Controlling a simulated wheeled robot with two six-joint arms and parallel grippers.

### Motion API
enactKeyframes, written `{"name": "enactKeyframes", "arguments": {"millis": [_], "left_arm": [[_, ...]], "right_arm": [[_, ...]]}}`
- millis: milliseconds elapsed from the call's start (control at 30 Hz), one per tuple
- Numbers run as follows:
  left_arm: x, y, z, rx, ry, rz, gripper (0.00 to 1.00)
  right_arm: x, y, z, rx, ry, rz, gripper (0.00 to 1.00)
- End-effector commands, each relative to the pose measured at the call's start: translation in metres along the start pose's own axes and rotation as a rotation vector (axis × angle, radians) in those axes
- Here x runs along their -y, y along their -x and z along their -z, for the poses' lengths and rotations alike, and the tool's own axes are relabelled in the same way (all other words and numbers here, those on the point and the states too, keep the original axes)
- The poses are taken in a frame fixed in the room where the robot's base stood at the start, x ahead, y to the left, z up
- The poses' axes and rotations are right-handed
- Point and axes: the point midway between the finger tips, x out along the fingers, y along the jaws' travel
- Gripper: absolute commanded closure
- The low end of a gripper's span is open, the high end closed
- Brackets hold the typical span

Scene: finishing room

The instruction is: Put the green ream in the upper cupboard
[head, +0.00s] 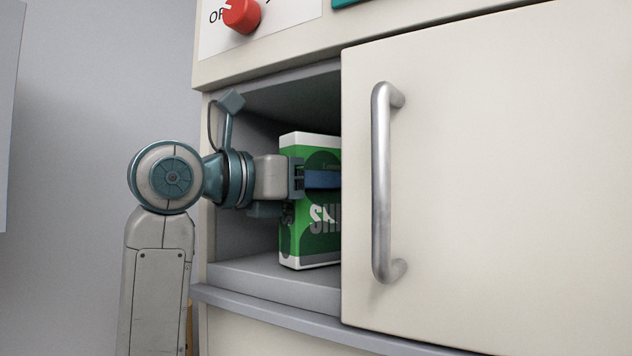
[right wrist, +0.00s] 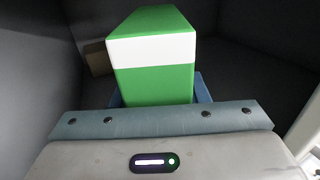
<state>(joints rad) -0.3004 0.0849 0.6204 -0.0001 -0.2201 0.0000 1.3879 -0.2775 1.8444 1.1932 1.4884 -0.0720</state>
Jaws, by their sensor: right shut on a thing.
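The green ream (head: 312,225), a green and white pack with pale lettering, stands upright inside the open cupboard (head: 262,283). Its right part is hidden behind the cupboard door (head: 480,180). My right gripper (head: 322,180) reaches in from the left and is shut on the ream, with a blue finger across its face. The ream also shows between the blue fingers in the right wrist view (right wrist: 153,85). I cannot tell whether its base touches the cupboard floor. My left gripper is out of view.
The door, with a metal bar handle (head: 381,185), covers the right of the opening. A red knob (head: 241,14) is on the panel above. A small brown thing (right wrist: 97,57) sits behind the ream, at its left in the right wrist view. The cupboard floor left of the ream is clear.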

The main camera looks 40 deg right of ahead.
Motion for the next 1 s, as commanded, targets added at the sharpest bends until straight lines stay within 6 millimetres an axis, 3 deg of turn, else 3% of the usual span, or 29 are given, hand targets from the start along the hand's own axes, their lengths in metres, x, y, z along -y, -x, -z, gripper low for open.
{"name": "enactKeyframes", "arguments": {"millis": [67, 100, 200, 567, 833, 1000], "left_arm": [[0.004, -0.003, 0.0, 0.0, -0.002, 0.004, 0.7], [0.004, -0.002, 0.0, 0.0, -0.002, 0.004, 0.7], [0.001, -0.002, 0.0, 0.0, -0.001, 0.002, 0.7], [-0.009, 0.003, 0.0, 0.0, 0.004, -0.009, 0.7], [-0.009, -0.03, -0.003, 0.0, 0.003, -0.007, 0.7], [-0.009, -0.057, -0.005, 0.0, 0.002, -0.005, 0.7]], "right_arm": [[0.0, 0.0, 0.003, 0.002, -0.001, 0.001, 1.0], [0.0, 0.0, 0.003, 0.0, 0.0, 0.001, 0.53], [0.0, 0.0, 0.003, 0.0, 0.0, 0.001, 0.37], [0.0, 0.0, -0.004, 0.0, 0.0, 0.001, 0.37], [0.0, 0.051, 0.005, 0.002, 0.001, -0.006, 0.37], [0.0, 0.063, 0.006, 0.002, -0.001, 0.0, 0.37]]}}
